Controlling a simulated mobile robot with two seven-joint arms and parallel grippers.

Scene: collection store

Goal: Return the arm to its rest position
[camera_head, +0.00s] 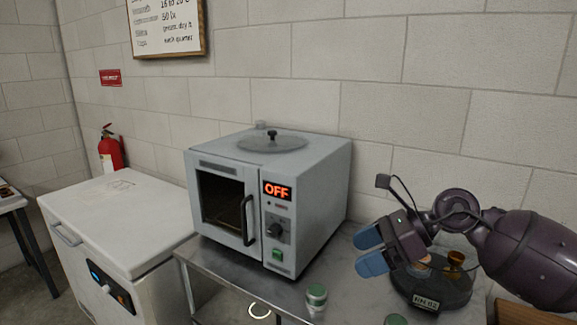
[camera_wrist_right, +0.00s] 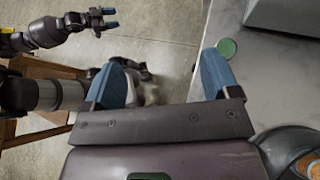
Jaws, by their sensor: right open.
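My right gripper (camera_head: 368,250) is at the right of the head view, with its blue fingers apart and nothing between them. It is in front of the wall, to the right of the grey oven, and covers part of a dark round tray. In the right wrist view its two fingers (camera_wrist_right: 165,62) are spread, with floor and the table edge beyond. My left gripper (camera_wrist_right: 108,18) shows small at the top left of the right wrist view, its blue tips apart and empty. It is not in the head view.
The grey oven (camera_head: 222,168), display reading OFF, stands on a metal table (camera_head: 225,267). A dark round tray (camera_head: 455,292) holds small amber items. A white chest (camera_head: 120,205) and a fire extinguisher (camera_head: 110,152) are left.

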